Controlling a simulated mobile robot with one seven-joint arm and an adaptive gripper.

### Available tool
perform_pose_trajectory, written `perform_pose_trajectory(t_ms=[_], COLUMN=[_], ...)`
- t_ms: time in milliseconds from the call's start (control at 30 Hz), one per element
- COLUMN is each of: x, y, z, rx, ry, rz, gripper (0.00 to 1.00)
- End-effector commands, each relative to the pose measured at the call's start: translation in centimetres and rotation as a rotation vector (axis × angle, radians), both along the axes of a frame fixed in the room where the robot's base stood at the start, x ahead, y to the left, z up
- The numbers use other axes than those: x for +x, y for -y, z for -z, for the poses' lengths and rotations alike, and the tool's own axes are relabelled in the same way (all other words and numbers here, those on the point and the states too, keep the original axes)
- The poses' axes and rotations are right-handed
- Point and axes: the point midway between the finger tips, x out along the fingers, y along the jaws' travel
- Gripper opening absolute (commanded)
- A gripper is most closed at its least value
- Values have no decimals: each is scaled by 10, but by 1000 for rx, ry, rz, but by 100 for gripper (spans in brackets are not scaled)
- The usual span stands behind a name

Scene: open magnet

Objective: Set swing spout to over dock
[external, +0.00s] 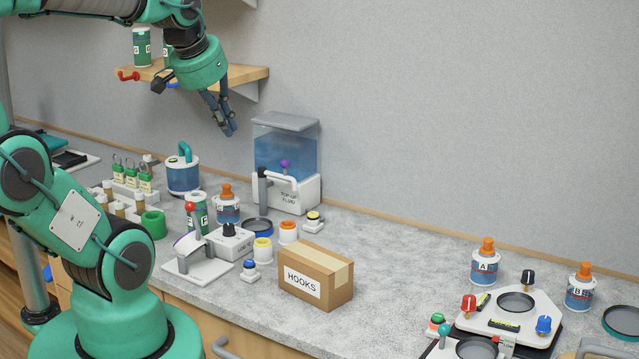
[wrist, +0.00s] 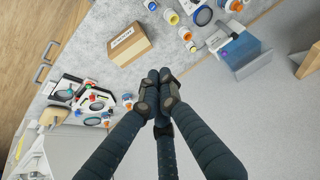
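The fluid dispenser (external: 286,150) has a clear tank of blue liquid on a white base labelled "TOP-UP FLUID". It stands against the wall. Its white swing spout (external: 278,177) carries a purple knob (external: 285,163) and reaches across the front of the base. A dark round dish (external: 258,227) lies in front of the base; I cannot tell whether it is the dock. In the wrist view the dispenser (wrist: 240,50) is at the upper right. My gripper (external: 229,131) is in the air left of and above the tank, touching nothing. Its fingertips (wrist: 160,82) meet, empty.
A shelf (external: 245,74) holds green-labelled cans behind my wrist. Bottles, yellow and orange cups, and a lever device (external: 198,255) crowd the counter left and front of the dispenser. A cardboard "HOOKS" box (external: 315,275) stands in front.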

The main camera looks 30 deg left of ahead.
Motion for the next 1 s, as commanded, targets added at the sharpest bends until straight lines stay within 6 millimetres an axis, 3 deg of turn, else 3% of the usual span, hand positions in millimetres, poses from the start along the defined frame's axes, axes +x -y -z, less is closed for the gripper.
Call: perform_pose_trajectory(t_ms=[500, 1000], x=[101, 202], y=[-23, -55], z=[-21, -12], rx=[-1, -4], ry=[-42, -80], rz=[-42, -81], gripper=[0, 0])
